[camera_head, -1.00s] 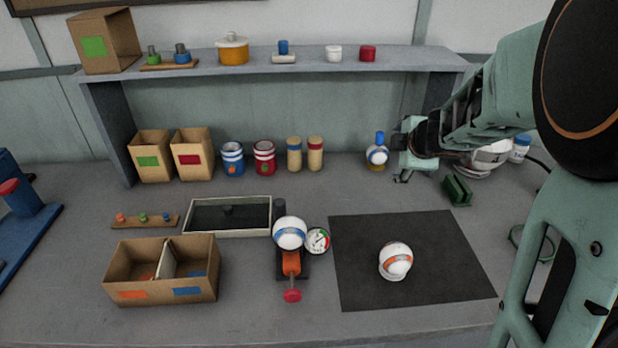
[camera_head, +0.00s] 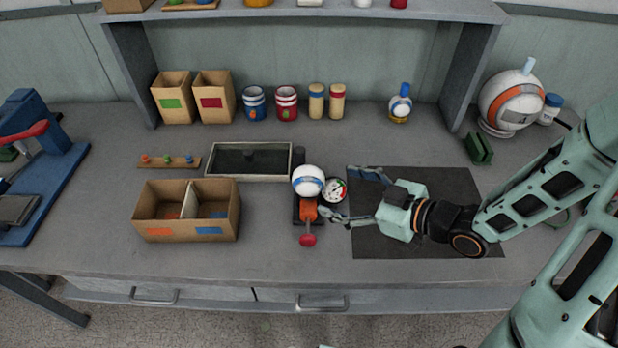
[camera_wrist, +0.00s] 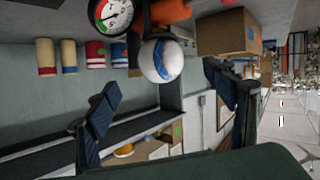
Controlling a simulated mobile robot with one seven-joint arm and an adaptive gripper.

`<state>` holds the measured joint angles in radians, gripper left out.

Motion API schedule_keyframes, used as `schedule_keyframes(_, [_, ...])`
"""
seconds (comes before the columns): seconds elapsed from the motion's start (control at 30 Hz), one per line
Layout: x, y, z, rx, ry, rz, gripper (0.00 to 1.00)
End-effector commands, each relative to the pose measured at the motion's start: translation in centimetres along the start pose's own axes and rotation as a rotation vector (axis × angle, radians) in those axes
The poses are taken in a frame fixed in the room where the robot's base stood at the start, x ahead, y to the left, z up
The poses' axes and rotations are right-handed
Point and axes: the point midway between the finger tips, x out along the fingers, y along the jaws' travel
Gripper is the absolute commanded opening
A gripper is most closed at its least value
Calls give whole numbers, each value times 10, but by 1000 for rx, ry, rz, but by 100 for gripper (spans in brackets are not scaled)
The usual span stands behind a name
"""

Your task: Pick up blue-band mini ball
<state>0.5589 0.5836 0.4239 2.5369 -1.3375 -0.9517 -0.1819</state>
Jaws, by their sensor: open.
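The blue-band mini ball (camera_head: 307,181), white with a blue stripe, sits on a small dark and orange stand (camera_head: 308,210) with a red knob, left of the black mat (camera_head: 450,183). My gripper (camera_head: 337,191) is open and points left toward the ball, its fingertips short of it. In the wrist view the ball (camera_wrist: 160,61) appears between and beyond my two spread fingers (camera_wrist: 164,82). Nothing is between the fingers. A round gauge (camera_head: 335,190) is beside the ball, close to the fingers. The orange-band ball is not visible on the mat, part of which my arm covers.
A divided cardboard box (camera_head: 187,222) and a dark-lined tray (camera_head: 250,162) are left of the stand. Cans, cylinders and a blue-capped bottle (camera_head: 400,105) line the back under the shelf. A large orange-band ball (camera_head: 512,99) is at the right. The front strip of table is clear.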

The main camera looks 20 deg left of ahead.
Motion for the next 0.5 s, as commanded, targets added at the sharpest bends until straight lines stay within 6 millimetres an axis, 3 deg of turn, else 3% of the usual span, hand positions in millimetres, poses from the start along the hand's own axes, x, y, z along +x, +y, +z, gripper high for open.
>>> schedule_keyframes(0.2, [36,-2,1,-2,0,-6,76])
schedule_keyframes(0.5, [64,-2,-4,-3,-1,-6,76])
